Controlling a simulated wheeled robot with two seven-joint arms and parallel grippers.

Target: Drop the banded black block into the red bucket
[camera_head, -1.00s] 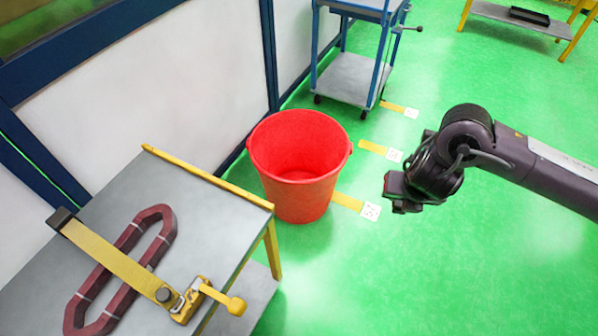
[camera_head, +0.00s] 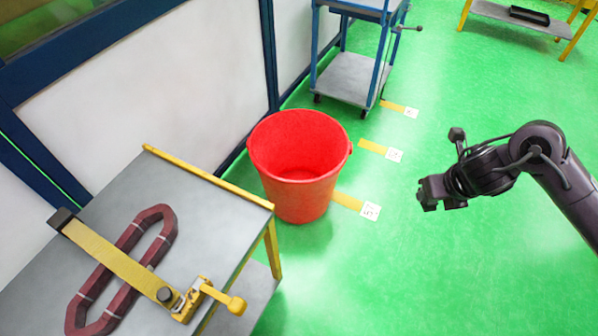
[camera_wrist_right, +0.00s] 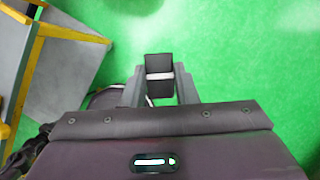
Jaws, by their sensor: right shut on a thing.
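The red bucket (camera_head: 299,165) stands upright on the green floor in the middle of the head view; its visible inside looks empty. My right gripper (camera_head: 430,192) is to the right of the bucket, apart from it and over open floor. In the right wrist view the banded black block (camera_wrist_right: 159,77), dark with a pale band across it, sits between the two fingers of my right gripper (camera_wrist_right: 159,92), which is shut on it. In the head view I cannot make out the block clearly at the gripper. My left gripper is not in view.
A grey workbench (camera_head: 215,207) with yellow edges stands at lower left, bearing a dark red coil (camera_head: 157,218) under a yellow clamp bar (camera_head: 110,253). A blue-framed cart (camera_head: 350,78) stands behind the bucket. The floor between bucket and right arm is clear.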

